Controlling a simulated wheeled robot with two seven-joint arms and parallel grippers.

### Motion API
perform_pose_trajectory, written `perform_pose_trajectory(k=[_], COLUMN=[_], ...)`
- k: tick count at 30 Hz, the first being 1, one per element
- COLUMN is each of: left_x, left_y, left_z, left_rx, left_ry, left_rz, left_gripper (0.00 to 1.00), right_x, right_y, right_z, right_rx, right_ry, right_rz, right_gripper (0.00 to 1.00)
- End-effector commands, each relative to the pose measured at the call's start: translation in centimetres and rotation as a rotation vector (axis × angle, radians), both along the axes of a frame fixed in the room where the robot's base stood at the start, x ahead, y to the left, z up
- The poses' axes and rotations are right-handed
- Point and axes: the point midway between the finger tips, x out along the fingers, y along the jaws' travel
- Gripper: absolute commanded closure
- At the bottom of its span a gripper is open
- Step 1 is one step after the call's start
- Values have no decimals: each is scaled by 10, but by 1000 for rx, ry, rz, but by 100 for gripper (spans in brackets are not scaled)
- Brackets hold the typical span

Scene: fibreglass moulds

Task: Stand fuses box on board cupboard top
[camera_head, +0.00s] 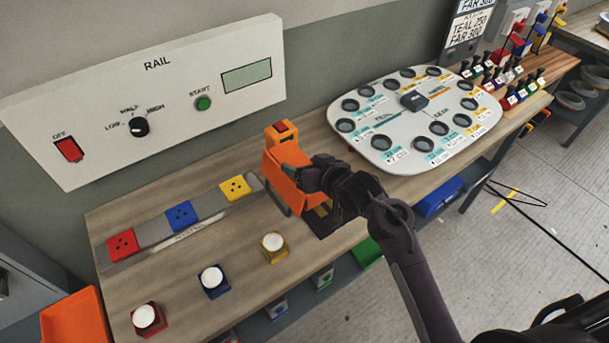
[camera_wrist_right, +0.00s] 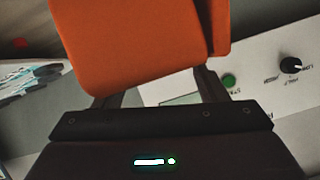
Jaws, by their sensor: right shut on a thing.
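My right gripper (camera_head: 312,182) is shut on an orange box (camera_head: 284,162) above the wooden bench, in front of the wall and left of the round-cornered board. In the right wrist view the orange box (camera_wrist_right: 140,45) fills the top middle, between my two dark fingers (camera_wrist_right: 158,92). No label shows on it, so I cannot tell whether it is the fuses box. I cannot tell either whether it touches the bench. No thing is marked as a board cupboard; a white panel lettered RAIL (camera_head: 150,100) is on the wall. My left gripper is not in view.
The wooden bench (camera_head: 180,280) bears a strip with red, blue and yellow plates, and several white-topped coloured blocks. The white board (camera_head: 380,110) with dark round cups lies at its right. A grey cabinet (camera_head: 20,290) and an orange bin (camera_head: 75,320) are at lower left.

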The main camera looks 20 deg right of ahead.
Motion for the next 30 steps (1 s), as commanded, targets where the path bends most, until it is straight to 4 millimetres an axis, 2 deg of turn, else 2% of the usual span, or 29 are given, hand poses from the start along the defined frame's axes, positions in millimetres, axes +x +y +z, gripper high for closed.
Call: perform_pose_trajectory(k=[4, 8, 17, 30], left_x=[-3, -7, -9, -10], left_y=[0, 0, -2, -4], left_z=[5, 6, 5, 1], left_rx=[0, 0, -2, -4], left_ry=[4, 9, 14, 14], left_rz=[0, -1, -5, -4], left_gripper=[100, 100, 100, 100], right_x=[-1, 0, -1, -3], right_y=[0, 0, 0, 1], right_z=[-23, -37, -40, -57], right_rx=[2, 1, 0, -4], right_ry=[5, 1, 1, 13], right_rz=[0, 0, 0, 5], right_gripper=[71, 71, 71, 71])
